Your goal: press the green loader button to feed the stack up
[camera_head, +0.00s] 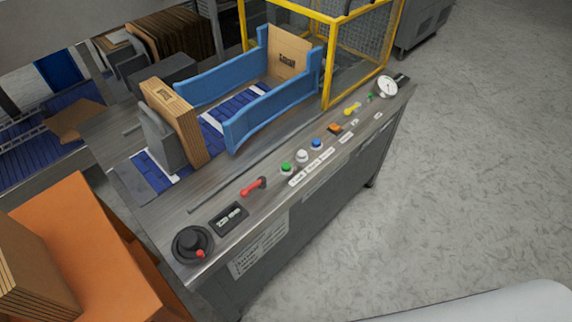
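The green button (286,167) is on the front strip of the metal machine top, just right of a red lever (254,187). White labels lie along the edge below it. A white button (303,156) and a blue button (317,144) follow it to the right. A stack of flat cardboard (176,119) stands upright on the left of the machine bed, against a grey block (160,139). Neither of my grippers shows in the head view, and nothing covers the green button.
A black dial (192,244) and a small display (229,217) are at the panel's near left. Blue guides (262,117) flank the belt, before a yellow-framed cage (352,62). An orange table (75,240) with cardboard stands at lower left. The floor (470,180) at right is clear.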

